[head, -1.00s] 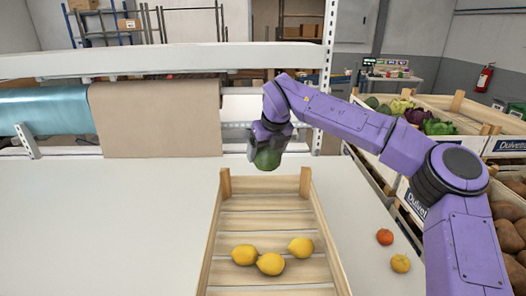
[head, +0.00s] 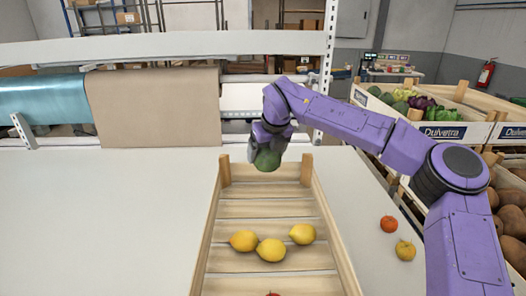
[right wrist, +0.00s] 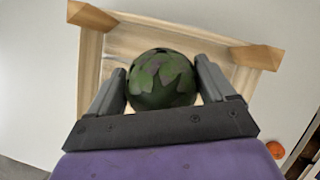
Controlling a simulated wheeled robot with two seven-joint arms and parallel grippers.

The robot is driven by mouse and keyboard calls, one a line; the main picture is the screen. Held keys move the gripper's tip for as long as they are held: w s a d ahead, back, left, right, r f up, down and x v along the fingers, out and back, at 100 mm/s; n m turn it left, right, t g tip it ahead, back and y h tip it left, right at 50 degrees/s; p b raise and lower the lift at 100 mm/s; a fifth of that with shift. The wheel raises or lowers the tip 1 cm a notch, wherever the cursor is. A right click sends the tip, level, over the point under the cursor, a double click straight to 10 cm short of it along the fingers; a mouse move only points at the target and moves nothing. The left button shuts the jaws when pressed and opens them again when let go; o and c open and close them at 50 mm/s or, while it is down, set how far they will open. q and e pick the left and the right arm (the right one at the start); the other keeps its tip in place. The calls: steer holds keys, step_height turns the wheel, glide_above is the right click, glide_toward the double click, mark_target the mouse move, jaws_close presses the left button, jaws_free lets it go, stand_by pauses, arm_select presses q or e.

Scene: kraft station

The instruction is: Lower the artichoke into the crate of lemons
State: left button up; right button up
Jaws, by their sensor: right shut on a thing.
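The artichoke (head: 266,160) is green and round. My right gripper (head: 267,150) is shut on it and holds it at the far end of the crate. In the right wrist view the artichoke (right wrist: 163,79) sits between the two fingers, with the crate's slatted floor (right wrist: 117,45) behind it. The wooden crate (head: 208,240) stands on the white table. Three lemons (head: 271,250) lie in its nearer half, and the far half is bare slats. Whether the artichoke touches the crate cannot be told. My left gripper is not in view.
A red thing (head: 272,294) shows at the bottom edge inside the crate. Produce crates (head: 470,133) stand at the right. The table left of the crate is clear.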

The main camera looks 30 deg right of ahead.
mark_target(274, 162)
steer(key=shift+f+b, duration=2.05)
steer(key=shift+f, duration=0.85)
steer(key=shift+f+b, duration=1.85)
steer(key=shift+f, duration=0.65)
steer(key=o, duration=1.1)
steer(key=shift+c, duration=0.2)
steer(key=v, duration=1)
steer(key=shift+b, duration=0.35)
steer(key=shift+s+r, duration=0.15)
steer(key=shift+r, duration=0.2)
